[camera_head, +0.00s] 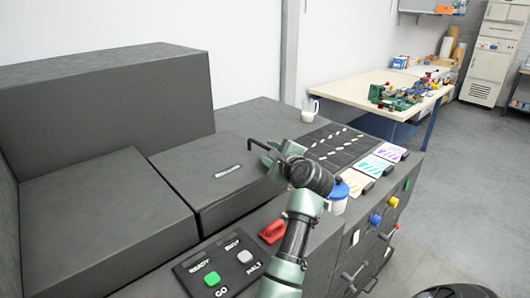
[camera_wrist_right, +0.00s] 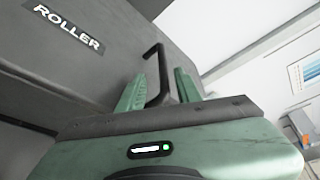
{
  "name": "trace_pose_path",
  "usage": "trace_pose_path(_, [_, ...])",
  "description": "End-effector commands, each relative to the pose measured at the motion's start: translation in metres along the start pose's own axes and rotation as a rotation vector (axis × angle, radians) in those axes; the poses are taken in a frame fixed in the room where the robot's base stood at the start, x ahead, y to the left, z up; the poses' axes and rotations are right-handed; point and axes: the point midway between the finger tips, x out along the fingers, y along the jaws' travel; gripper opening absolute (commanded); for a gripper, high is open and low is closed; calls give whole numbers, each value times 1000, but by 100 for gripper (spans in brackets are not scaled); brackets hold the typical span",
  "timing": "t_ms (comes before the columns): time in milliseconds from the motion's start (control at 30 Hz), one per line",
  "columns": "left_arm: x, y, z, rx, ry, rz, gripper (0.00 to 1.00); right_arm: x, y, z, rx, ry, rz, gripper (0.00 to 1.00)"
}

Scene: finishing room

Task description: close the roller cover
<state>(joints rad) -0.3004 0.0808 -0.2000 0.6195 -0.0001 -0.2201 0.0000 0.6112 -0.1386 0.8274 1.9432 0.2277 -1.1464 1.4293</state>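The roller cover is a dark grey panel (camera_head: 205,155) in the middle of the machine. A small label plate lies on it, and it reads ROLLER on the panel in the right wrist view (camera_wrist_right: 105,65). A black bent handle (camera_head: 256,143) sticks out from the cover; it also shows in the right wrist view (camera_wrist_right: 157,72). My right gripper (camera_head: 271,153) is at this handle. In the wrist view its green fingers (camera_wrist_right: 160,88) stand apart on both sides of the bar, with gaps showing. My left gripper is out of view.
A control panel with a green button (camera_head: 212,279) is at the front. A red part (camera_head: 272,232), a blue-lidded cup (camera_head: 338,197) and coloured cards (camera_head: 374,166) lie near my right arm. A clear mug (camera_head: 309,110) stands behind. Open floor is at right.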

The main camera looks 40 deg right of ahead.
Motion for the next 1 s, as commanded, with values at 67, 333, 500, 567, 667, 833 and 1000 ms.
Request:
trace_pose_path(67, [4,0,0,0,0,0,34,-12,1,-1,0,0,-2,34])
trace_pose_path(333, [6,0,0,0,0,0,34,-29,0,0,1,0,0,34])
trace_pose_path(500, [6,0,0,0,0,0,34,-29,0,0,1,-1,0,34])
trace_pose_path(567, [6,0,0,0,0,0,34,-29,0,0,1,-1,0,34])
trace_pose_path(667, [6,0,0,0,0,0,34,-29,0,0,1,-1,0,34])
trace_pose_path(833, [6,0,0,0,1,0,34,-29,0,1,1,-1,0,34])
trace_pose_path(1000, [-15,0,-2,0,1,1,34,-34,-18,12,1,-1,-1,34])
